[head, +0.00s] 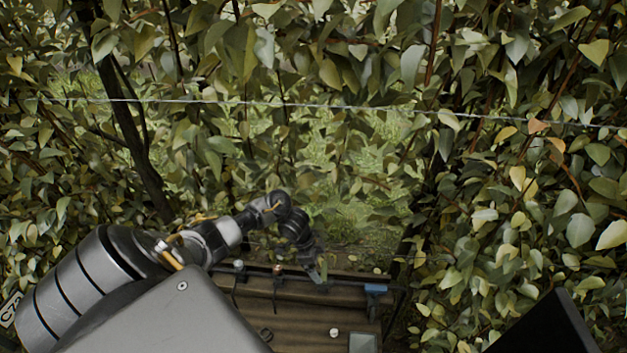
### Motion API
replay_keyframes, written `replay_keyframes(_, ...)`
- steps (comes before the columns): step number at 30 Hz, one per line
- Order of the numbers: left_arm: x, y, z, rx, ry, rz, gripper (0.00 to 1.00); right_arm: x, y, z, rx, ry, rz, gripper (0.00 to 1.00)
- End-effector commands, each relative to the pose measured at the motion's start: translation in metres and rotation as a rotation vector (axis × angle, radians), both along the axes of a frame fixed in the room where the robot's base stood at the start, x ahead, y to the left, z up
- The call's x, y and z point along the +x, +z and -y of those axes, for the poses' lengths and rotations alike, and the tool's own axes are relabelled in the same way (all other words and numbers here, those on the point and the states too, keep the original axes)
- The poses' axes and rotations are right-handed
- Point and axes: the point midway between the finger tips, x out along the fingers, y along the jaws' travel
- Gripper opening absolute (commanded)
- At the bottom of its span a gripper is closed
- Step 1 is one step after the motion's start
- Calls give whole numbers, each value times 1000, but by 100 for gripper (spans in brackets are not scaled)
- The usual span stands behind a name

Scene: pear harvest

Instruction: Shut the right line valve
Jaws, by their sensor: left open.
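A wooden bench (300,308) stands low in the middle, with a dark line along its back edge. A blue piece (375,288) sits at the bench's right end. I cannot tell for sure which of these is the right line valve. My left gripper (317,272) is open and points down at the back edge, between the second fitting and the blue piece. Its fingertips are small and dark, and contact cannot be told. My right gripper is out of view.
Dense leaves and branches (540,170) surround the bench, closest at the right. A wire (300,104) runs across above it, and a dark trunk (135,130) stands at the left. A small white item (334,333) and a grey-green box (363,342) lie on the bench.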

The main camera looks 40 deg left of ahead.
Motion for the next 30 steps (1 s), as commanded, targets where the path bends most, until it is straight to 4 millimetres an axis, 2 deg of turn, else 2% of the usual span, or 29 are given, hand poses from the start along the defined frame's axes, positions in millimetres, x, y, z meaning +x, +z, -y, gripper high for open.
replay_keyframes(6,-9,40,-14,2,-1,4,95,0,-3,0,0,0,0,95)
replay_keyframes(12,-14,61,-20,2,-1,2,95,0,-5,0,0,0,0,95)
replay_keyframes(30,-16,65,-21,0,0,0,95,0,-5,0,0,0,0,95)
